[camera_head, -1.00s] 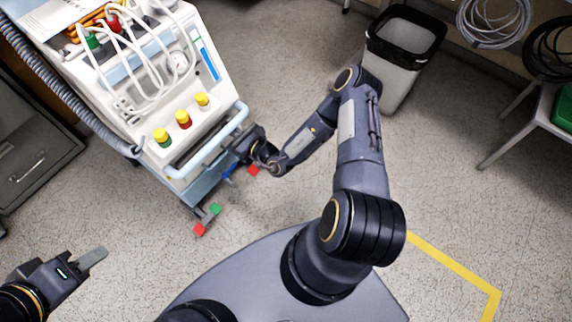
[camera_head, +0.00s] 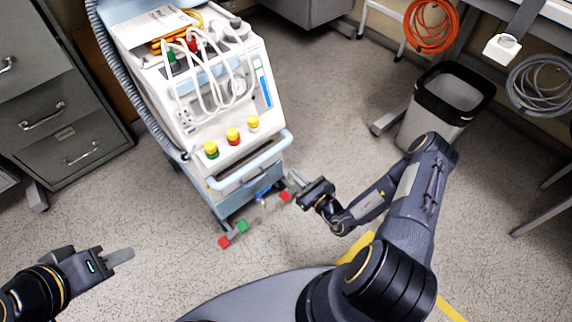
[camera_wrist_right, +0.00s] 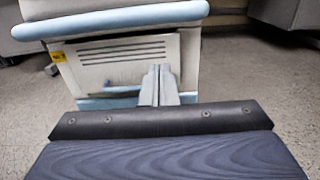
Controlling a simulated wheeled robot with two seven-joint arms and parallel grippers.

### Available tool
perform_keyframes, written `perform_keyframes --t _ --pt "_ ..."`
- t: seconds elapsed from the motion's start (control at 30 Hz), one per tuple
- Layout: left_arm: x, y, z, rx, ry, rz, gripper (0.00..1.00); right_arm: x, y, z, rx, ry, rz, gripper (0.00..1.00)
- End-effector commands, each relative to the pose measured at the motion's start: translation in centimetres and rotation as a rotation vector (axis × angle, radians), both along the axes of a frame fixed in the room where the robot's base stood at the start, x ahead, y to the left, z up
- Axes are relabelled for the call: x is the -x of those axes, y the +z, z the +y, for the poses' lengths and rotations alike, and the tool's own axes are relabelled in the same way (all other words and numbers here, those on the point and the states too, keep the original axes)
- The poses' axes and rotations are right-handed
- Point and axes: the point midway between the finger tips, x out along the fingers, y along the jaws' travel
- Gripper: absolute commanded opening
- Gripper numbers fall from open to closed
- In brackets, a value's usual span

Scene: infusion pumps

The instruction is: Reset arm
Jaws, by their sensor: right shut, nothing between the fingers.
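My right gripper (camera_head: 294,179) is just off the lower right front corner of the white and blue medical cart (camera_head: 208,152). Its fingers point toward the cart and hold nothing. In the right wrist view the two fingers (camera_wrist_right: 159,78) are pressed together, in front of the cart's slotted lower panel (camera_wrist_right: 125,52) and under its pale blue rail (camera_wrist_right: 120,18). I cannot tell the exact gap to the cart. My left gripper (camera_head: 120,257) is at the lower left, over the floor and apart from the cart. It shows edge-on, so its opening is unclear.
A bin (camera_head: 448,100) with a black rim stands beyond my right arm. A grey drawer cabinet (camera_head: 65,110) is left of the cart. An orange coil (camera_head: 431,24) and a grey cable coil (camera_head: 540,84) hang at upper right. Floor between cart and bin is clear.

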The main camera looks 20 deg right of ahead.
Motion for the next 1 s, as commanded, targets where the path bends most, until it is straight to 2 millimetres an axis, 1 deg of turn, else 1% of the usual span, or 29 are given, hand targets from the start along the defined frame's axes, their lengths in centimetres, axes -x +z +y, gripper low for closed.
perform_keyframes --t 0.03,0.13,0.4,0.47,0.5,0.57,0.67,0.7,0.77,0.8,0.87,0.9,0.97,1.0 --pt "0.0 0.2 0.0 0.000 0.000 0.000 0.36 0.6 0.0 -0.2 0.000 -0.002 0.003 0.00" --pt "0.0 0.3 0.0 0.000 0.000 0.000 0.36 1.2 0.0 -0.4 -0.001 -0.001 0.000 0.00" --pt "0.0 0.3 0.0 0.000 0.000 0.001 0.36 1.4 0.0 -0.5 0.000 0.001 -0.001 0.00" --pt "0.0 0.3 0.0 0.000 0.000 0.001 0.36 1.2 0.6 -0.5 0.007 0.016 -0.011 0.00" --pt "0.0 0.3 0.0 0.000 0.000 0.001 0.36 1.0 1.3 -0.4 0.019 0.039 -0.027 0.00" --pt "0.0 0.3 0.0 0.000 0.000 0.001 0.36 0.7 3.2 -0.2 0.046 0.096 -0.063 0.00" --pt "0.0 0.3 0.0 0.000 0.000 0.001 0.36 0.2 8.1 0.8 0.124 0.251 -0.155 0.00" --pt "0.0 0.3 0.0 0.000 0.000 0.001 0.36 0.3 10.4 1.5 0.167 0.330 -0.198 0.00" --pt "0.0 0.3 0.0 0.000 0.000 0.001 0.36 0.9 13.8 2.6 0.237 0.455 -0.257 0.00" --pt "0.0 0.3 0.0 0.000 0.000 0.001 0.36 1.5 15.9 3.4 0.288 0.535 -0.296 0.00" --pt "0.0 0.3 0.0 0.000 0.000 0.001 0.36 2.7 18.7 4.5 0.369 0.654 -0.346 0.00" --pt "0.0 0.3 0.0 0.000 0.000 0.001 0.36 3.7 20.4 5.2 0.428 0.729 -0.377 0.00" --pt "0.0 0.2 0.0 0.000 0.000 0.001 0.36 5.3 22.7 6.1 0.521 0.838 -0.419 0.00" --pt "0.0 0.2 0.0 0.000 0.000 0.001 0.36 6.6 24.0 6.6 0.587 0.908 -0.444 0.00"
